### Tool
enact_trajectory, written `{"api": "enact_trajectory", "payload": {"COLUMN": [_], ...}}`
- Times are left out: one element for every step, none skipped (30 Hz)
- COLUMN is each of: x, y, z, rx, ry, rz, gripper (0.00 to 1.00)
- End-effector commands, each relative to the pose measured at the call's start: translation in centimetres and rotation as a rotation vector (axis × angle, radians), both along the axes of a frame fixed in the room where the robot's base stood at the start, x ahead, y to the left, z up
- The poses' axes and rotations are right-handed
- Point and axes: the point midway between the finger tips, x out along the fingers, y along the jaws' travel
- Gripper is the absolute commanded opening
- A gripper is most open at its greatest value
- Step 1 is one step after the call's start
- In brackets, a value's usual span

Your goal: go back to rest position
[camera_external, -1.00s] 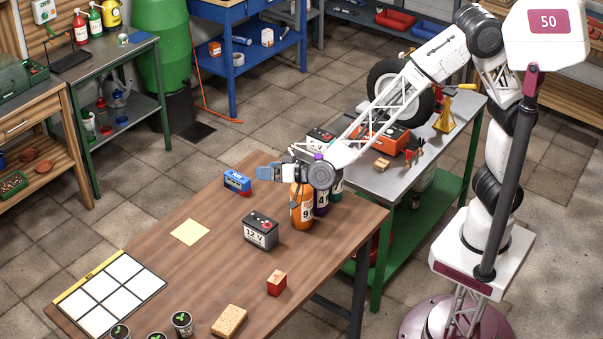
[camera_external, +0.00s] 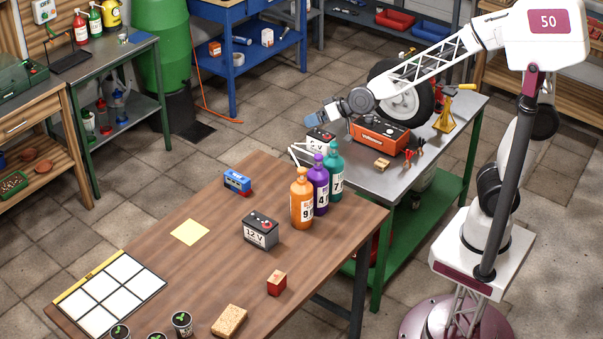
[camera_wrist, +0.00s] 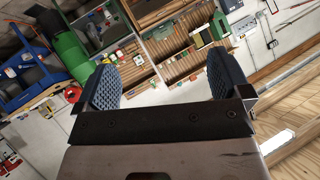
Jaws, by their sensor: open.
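My gripper (camera_external: 318,116) is raised in the air above the far end of the wooden table (camera_external: 215,265) and the near side of the metal bench. Its blue fingers point to the left in the external view. In the wrist view my gripper (camera_wrist: 165,84) shows two blue ribbed fingers wide apart with nothing between them. It is open and empty, apart from all objects. Beyond the fingers the wrist view shows the room tilted, with shelves (camera_wrist: 150,45) and a wall.
Orange (camera_external: 302,200), purple (camera_external: 320,188) and teal (camera_external: 336,172) bottles stand below my gripper.

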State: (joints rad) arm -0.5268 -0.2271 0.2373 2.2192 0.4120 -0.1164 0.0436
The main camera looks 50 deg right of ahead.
Motion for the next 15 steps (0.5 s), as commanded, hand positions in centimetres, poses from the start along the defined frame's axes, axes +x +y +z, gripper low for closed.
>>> {"api": "enact_trajectory", "payload": {"x": [-0.5,-0.9,-1.4,-1.8,-2.3,-2.8,-3.4,-3.8,-4.5,-5.1,-5.6,-6.4,-7.0,-7.6,-8.5], "y": [-1.8,-2.8,-4.0,-5.0,-5.9,-7.1,-8.0,-8.9,-10.1,-11.0,-11.9,-13.1,-14.0,-14.8,-16.0], "z": [0.4,0.4,0.4,0.5,0.5,0.5,0.6,0.5,0.6,0.6,0.5,0.5,0.5,0.4,0.4], "rx": [-0.016,-0.026,-0.042,-0.053,-0.064,-0.079,-0.090,-0.102,-0.116,-0.128,-0.140,-0.155,-0.165,-0.178,-0.192], "ry": [0.019,0.034,0.053,0.067,0.082,0.101,0.116,0.132,0.151,0.167,0.184,0.204,0.220,0.236,0.258], "rz": [-0.002,-0.001,0.001,0.000,0.002,0.002,0.003,0.003,0.002,0.002,0.000,-0.001,-0.002,-0.003,-0.006], "gripper": [0.96,0.96,0.96,0.96,0.96,0.96,0.96,0.96,0.96,0.96,0.96,0.96,0.96,0.96,0.96]}}
